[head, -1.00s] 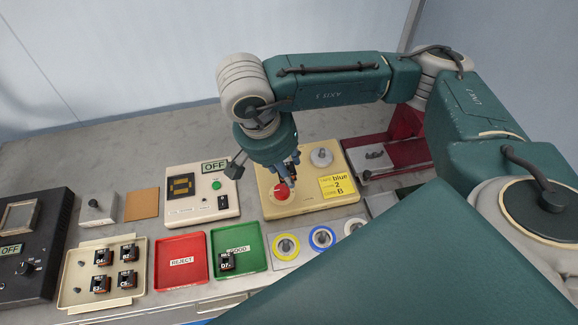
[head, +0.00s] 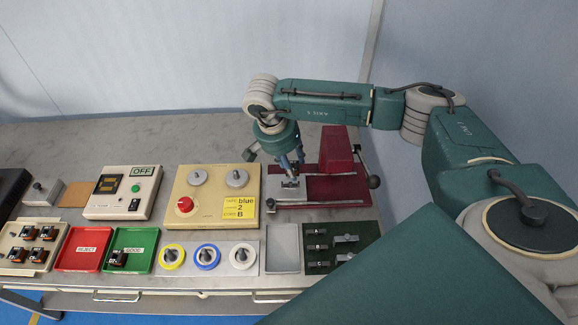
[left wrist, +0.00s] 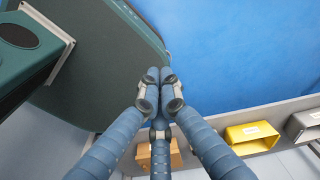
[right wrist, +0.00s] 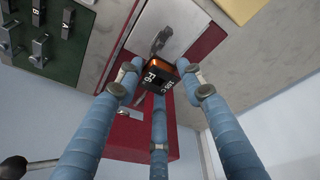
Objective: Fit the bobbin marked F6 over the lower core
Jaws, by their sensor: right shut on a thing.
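My right gripper (head: 290,180) is over the red winder fixture (head: 312,190), above its metal plate. In the right wrist view its fingers (right wrist: 160,85) are shut on a small black and orange bobbin (right wrist: 160,76) marked F6. A grey metal core (right wrist: 160,40) shows on the pale plate (right wrist: 178,22), just beyond the bobbin in that picture. The bobbin looks apart from it, but the height between them cannot be told. In the head view the gripper hides most of the bobbin. My left gripper (left wrist: 160,85) is shut and empty, away from the bench top.
A green tray (head: 340,262) of metal cores and an empty grey tray (head: 283,248) lie in front of the fixture. A lever with a dark knob (head: 374,181) stands at its right. The cream control box (head: 215,208) is to its left.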

